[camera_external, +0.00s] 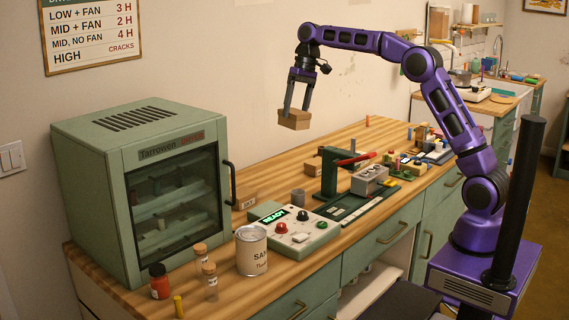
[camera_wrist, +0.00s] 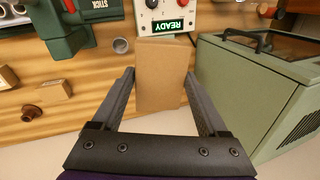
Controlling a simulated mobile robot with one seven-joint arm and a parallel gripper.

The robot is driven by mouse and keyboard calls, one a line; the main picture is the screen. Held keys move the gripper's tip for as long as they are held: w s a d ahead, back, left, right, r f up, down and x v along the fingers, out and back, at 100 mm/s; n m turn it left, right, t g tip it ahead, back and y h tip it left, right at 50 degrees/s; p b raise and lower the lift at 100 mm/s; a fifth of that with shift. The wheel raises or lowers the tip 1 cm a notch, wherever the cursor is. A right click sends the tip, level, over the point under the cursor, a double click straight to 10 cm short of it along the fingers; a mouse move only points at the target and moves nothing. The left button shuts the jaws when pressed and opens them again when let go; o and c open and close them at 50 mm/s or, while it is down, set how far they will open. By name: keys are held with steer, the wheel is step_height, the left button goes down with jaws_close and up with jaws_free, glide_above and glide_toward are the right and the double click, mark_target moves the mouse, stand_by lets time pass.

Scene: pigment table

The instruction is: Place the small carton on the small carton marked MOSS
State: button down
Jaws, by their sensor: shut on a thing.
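A small brown carton (camera_external: 294,120) is held between the fingertips of my gripper (camera_external: 297,106), high above the table by the wall. In the wrist view the carton (camera_wrist: 160,75) sits between the two fingers. A tan carton (camera_wrist: 52,91) shows at the left of the wrist view. I cannot tell which carton is marked MOSS.
The green cabinet (camera_external: 140,180) stands at the left. A control box reading READY (camera_external: 294,228), a tin (camera_external: 251,250), corked jars (camera_external: 209,280) and a green press (camera_external: 330,172) crowd the table (camera_external: 225,295). A grey cylinder (camera_external: 298,197) stands behind the control box.

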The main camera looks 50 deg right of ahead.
steer(key=s+a+m+t+h, duration=0.1)
steer(key=s+a+m, duration=0.15)
steer(key=a, duration=0.85)
steer(key=s+a+m, duration=0.2)
steer(key=a+m, duration=0.1)
steer(key=a, duration=0.7)
steer(key=m+h+b, duration=0.1)
steer(key=m+b, duration=0.1)
steer(key=m, duration=0.4)
glide_above(238, 287)
steer(key=s, duration=0.1)
steer(key=shift+t, duration=0.3)
steer(key=s+d+x, duration=0.1)
steer(key=x, duration=0.8)
steer(key=s+d+x, duration=0.1)
steer(key=s+x, duration=0.1)
steer(key=x, duration=0.7)
steer(key=s+d+f+x, duration=0.1)
steer(key=s+x, duration=0.1)
steer(key=x, duration=0.8)
steer(key=shift+d+f, duration=0.15)
steer(key=shift+f, duration=0.2)
jaws_free()
steer(key=shift+r, duration=0.1)
steer(key=v, duration=1.2)
